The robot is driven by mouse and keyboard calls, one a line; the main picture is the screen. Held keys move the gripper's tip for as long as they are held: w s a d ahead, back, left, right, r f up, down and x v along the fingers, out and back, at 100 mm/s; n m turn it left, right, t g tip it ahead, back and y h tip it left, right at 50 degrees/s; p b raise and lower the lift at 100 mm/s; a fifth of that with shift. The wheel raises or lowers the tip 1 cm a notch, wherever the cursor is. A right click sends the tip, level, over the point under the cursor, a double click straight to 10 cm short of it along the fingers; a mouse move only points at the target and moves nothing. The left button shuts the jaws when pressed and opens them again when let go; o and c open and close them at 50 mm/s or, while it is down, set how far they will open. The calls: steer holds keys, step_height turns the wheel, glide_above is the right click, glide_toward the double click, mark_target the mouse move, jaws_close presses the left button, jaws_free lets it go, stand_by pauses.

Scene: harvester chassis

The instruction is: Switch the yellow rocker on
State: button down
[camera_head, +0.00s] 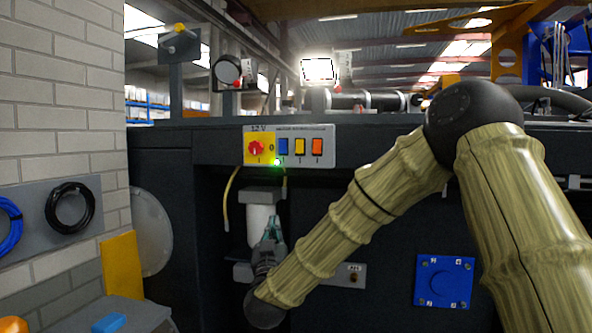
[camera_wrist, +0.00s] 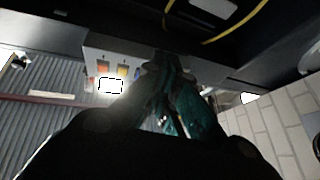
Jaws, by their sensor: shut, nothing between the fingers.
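The yellow rocker (camera_head: 300,146) sits on a light grey control panel (camera_head: 329,134), between a blue rocker (camera_head: 283,146) and an orange rocker (camera_head: 317,146). The rocker's tilt is too small to tell. My gripper (camera_head: 271,222) is below the panel, pointing up, shut and empty, apart from the rockers. In the wrist view the panel appears inverted at upper left; the yellow rocker (camera_wrist: 122,71) is left of my gripper's fingertips (camera_wrist: 166,66). The fingers hide part of the panel there.
A red rotary knob (camera_head: 256,148) on a yellow plate is at the panel's left, with a green light (camera_head: 277,162) below. A white cylinder (camera_head: 261,222) stands in the recess behind my gripper. A yellow cable (camera_head: 230,197) hangs left. A brick wall (camera_head: 60,100) bounds the left.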

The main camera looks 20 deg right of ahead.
mark_target(300, 141)
step_height(300, 141, up, 14)
steer(key=s+d+m+h, duration=0.1)
steer(key=s+m+h, duration=0.1)
steer(key=m+h, duration=0.2)
steer(key=shift+s+d+f+h, duration=0.15)
steer(key=shift+s+d+h, duration=0.25)
steer(key=shift+h, duration=0.6)
steer(key=shift+w+d+f+p+x, duration=0.15)
steer(key=shift+w+f+p+x, duration=0.2)
steer(key=shift+p+x, duration=1.25)
steer(key=shift+w+d+f+p+x, duration=0.25)
steer(key=shift+f+p+x, duration=0.25)
steer(key=shift+x, duration=2.15)
steer(key=shift+w+d+f+p+x, duration=0.1)
steer(key=shift+w+f+p+x, duration=0.25)
steer(key=shift+p+x, duration=1.3)
steer(key=shift+w+d+r+b, duration=0.15)
steer(key=shift+w+d+b, duration=0.1)
steer(key=shift+b, duration=0.4)
